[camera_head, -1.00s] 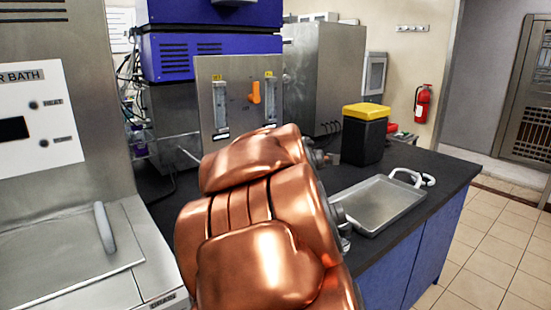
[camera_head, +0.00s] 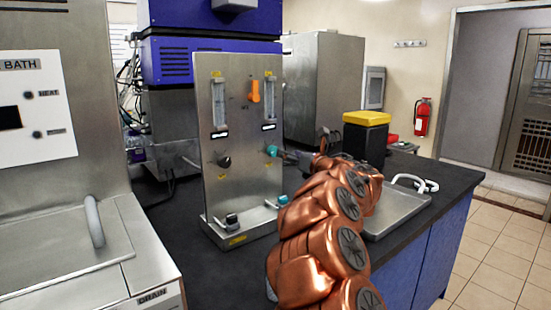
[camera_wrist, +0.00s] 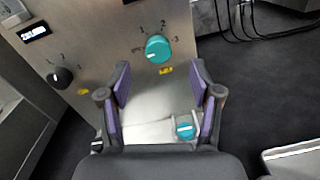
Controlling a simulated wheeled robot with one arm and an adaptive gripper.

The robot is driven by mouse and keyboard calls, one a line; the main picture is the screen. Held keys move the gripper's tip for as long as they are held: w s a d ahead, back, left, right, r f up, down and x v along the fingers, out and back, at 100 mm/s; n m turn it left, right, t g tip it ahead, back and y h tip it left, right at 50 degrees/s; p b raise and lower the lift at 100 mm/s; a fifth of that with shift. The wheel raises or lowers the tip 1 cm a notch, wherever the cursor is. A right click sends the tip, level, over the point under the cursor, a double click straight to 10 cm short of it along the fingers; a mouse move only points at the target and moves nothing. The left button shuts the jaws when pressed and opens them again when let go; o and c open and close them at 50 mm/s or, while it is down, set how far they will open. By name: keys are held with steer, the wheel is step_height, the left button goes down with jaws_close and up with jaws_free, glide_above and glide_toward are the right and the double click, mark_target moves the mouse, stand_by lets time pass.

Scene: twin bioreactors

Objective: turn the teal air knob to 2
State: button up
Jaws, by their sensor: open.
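The teal air knob (camera_head: 271,150) is on the right side of the upright steel panel (camera_head: 213,150). In the wrist view the teal air knob (camera_wrist: 158,48) has the marks 1, 2 and 3 around its upper side. Its white pointer line lies at its lower left, away from the 2. My gripper (camera_wrist: 160,76) is open and empty, with its purple-padded fingers on either side just below the knob in the picture. In the head view my gripper (camera_head: 293,156) is just right of the knob, partly hidden by my arm. I cannot tell whether a finger touches it.
A black knob (camera_wrist: 60,77) is left on the same panel. A second teal knob (camera_wrist: 186,130) is low at the panel's base. A steel tray (camera_head: 403,208) and a yellow-lidded black bin (camera_head: 367,118) stand to the right.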

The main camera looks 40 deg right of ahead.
mark_target(275, 152)
steer(key=shift+n+y, duration=0.3)
steer(key=shift+n, duration=0.1)
steer(key=w, duration=0.4)
steer(key=w+p, duration=0.1)
steer(key=w, duration=0.1)
steer(key=shift+w+d+f, duration=0.15)
steer(key=shift+w+f, duration=0.1)
steer(key=shift+f, duration=0.1)
steer(key=shift+w+d+f, duration=0.1)
steer(key=shift+w, duration=0.4)
steer(key=c, duration=1.1)
